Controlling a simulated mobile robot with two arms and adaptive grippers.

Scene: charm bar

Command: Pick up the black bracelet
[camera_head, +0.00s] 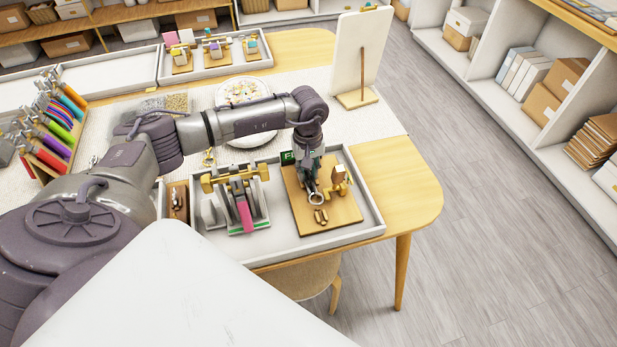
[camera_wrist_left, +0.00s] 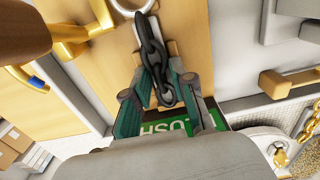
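The black chain bracelet (camera_wrist_left: 153,58) shows in the left wrist view, with a silver ring (camera_wrist_left: 130,4) at its far end. It lies over a wooden board (camera_head: 330,212) in the right part of a white tray; the ring also shows in the head view (camera_head: 315,198). My left gripper (camera_head: 313,188) points down over this board. In the left wrist view its two fingers (camera_wrist_left: 160,92) stand apart on both sides of the chain, with gaps beside it. The gripper hides most of the chain in the head view. My right gripper is not in view.
A gold and wooden piece (camera_head: 338,180) stands close right of the gripper. Left in the tray (camera_head: 374,228) is a stand with a pink-handled tool (camera_head: 244,212). A round white dish (camera_head: 243,92) and an upright white panel (camera_head: 359,50) are behind. The table's right end is clear.

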